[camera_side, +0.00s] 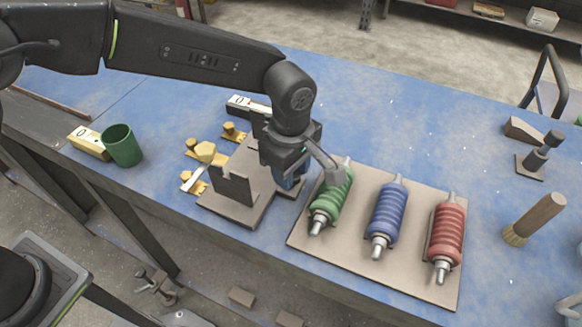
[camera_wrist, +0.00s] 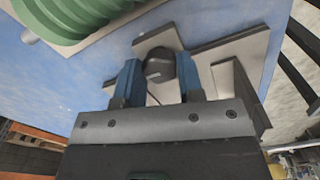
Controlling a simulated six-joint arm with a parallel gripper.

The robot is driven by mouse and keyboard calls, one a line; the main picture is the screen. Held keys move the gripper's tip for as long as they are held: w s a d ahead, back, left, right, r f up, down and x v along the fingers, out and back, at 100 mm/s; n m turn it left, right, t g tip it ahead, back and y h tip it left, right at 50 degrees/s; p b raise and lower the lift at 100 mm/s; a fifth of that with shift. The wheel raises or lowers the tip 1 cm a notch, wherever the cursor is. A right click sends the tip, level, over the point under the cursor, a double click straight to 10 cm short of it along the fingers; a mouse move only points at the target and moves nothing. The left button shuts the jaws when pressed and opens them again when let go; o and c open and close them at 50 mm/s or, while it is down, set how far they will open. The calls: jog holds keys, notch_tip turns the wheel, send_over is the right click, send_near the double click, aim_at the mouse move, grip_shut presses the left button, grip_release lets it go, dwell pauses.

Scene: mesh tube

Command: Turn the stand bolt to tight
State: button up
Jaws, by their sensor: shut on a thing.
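The stand (camera_side: 231,205) is a grey-brown base plate with upright plates, left of the tube board on the blue bench. It also shows in the wrist view (camera_wrist: 240,55). The stand bolt (camera_wrist: 160,63) has a dark rounded head in the wrist view. My gripper (camera_side: 288,182) points down at the right side of the stand. In the wrist view its blue fingers (camera_wrist: 159,72) are on both sides of the bolt head, shut on it. In the side view my gripper hides the bolt, so its tightness cannot be told.
A board (camera_side: 300,235) holds a green tube (camera_side: 331,197), a blue tube (camera_side: 387,212) and a red tube (camera_side: 446,233) close to the right. The front middle bench edge is clear.

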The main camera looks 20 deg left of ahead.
jog(key=shift+m, duration=0.4)
jog(key=m, duration=0.4)
jog(key=shift+m, duration=0.4)
jog(key=m, duration=1.1)
jog(key=shift+m, duration=0.4)
jog(key=m, duration=0.5)
jog(key=shift+m, duration=0.3)
jog(key=o, duration=0.9)
